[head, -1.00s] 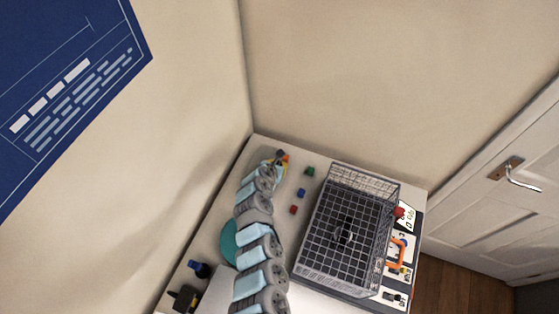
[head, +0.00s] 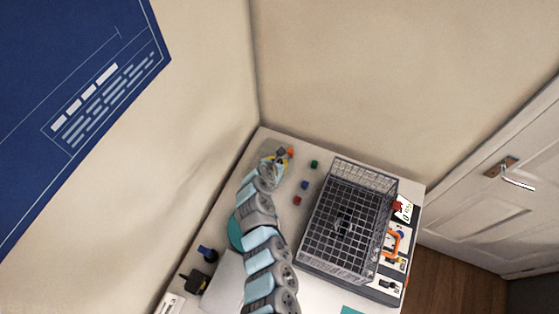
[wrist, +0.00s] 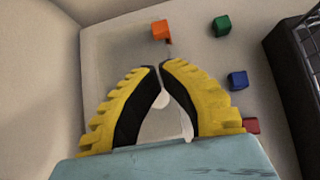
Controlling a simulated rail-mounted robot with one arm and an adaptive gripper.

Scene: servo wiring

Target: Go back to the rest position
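My gripper (head: 279,157) is at the far corner of the table, at the end of my arm. In the wrist view, its yellow and black fingers (wrist: 160,67) curve together and their tips almost meet. Nothing shows held between the tips. An orange cube (wrist: 160,30) lies just beyond the fingertips, apart from them; it also shows in the head view (head: 291,152). A small dark red bit beside that cube is too small to make out.
Green (head: 314,164), blue (head: 305,185) and red (head: 297,201) cubes lie between my arm and a wire basket (head: 330,265). An orange handle-like part (head: 391,243) is at the basket's right. Dark and blue items (head: 207,254) lie at the table's left edge.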

